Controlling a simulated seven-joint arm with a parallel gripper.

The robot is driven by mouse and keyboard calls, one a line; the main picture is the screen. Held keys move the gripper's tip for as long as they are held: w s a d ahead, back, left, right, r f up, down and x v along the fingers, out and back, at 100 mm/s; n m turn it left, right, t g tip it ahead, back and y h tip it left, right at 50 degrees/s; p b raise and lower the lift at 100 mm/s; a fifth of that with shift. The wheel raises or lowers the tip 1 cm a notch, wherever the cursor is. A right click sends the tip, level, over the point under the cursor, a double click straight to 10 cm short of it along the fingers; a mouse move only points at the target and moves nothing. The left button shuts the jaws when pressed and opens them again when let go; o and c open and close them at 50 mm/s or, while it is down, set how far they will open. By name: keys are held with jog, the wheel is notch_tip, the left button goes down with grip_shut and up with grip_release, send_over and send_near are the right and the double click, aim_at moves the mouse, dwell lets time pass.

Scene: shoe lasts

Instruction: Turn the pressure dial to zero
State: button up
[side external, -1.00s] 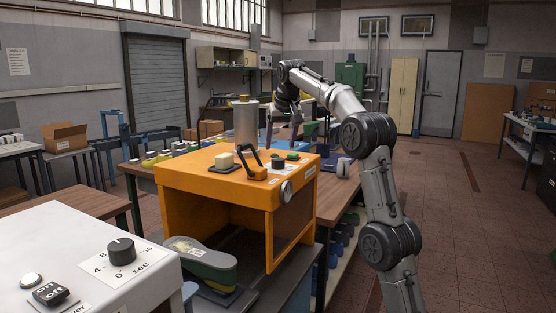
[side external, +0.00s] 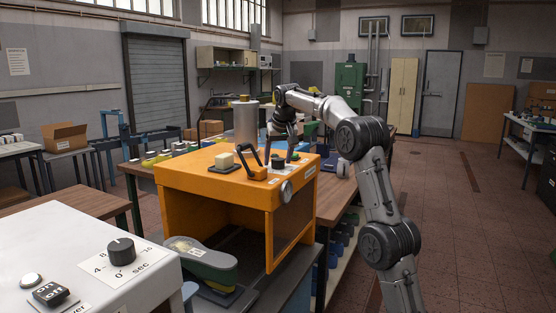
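An orange machine (side external: 215,180) stands in the middle. On its top, near the right front edge, a small dark knob (side external: 278,163) sits on a white plate. It looks like the pressure dial, but its markings are too small to read. My gripper (side external: 280,152) points down just above and behind the knob. Its two fingers look spread apart, with no object seen between them. Whether a finger touches the knob I cannot tell.
A black handle (side external: 250,161) rises left of the knob, with a pale block (side external: 224,161) farther left. A silver cylinder (side external: 246,122) stands behind. A white box with a black timer dial (side external: 121,250) marked in seconds is at front left. A shoe-shaped piece (side external: 200,258) lies below the machine.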

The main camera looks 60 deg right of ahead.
aim_at(278, 159)
jog(key=c, duration=0.8)
jog(key=n+t+y, duration=0.1)
jog(key=n+y, duration=0.1)
jog(key=n, duration=0.2)
jog(key=shift+n, duration=0.4)
jog(key=n+t+y, duration=0.1)
jog(key=n, duration=0.2)
jog(key=shift+n+y, duration=0.3)
jog(key=o, duration=0.9)
jog(key=shift+o, duration=0.2)
jog(key=shift+r, duration=2.5)
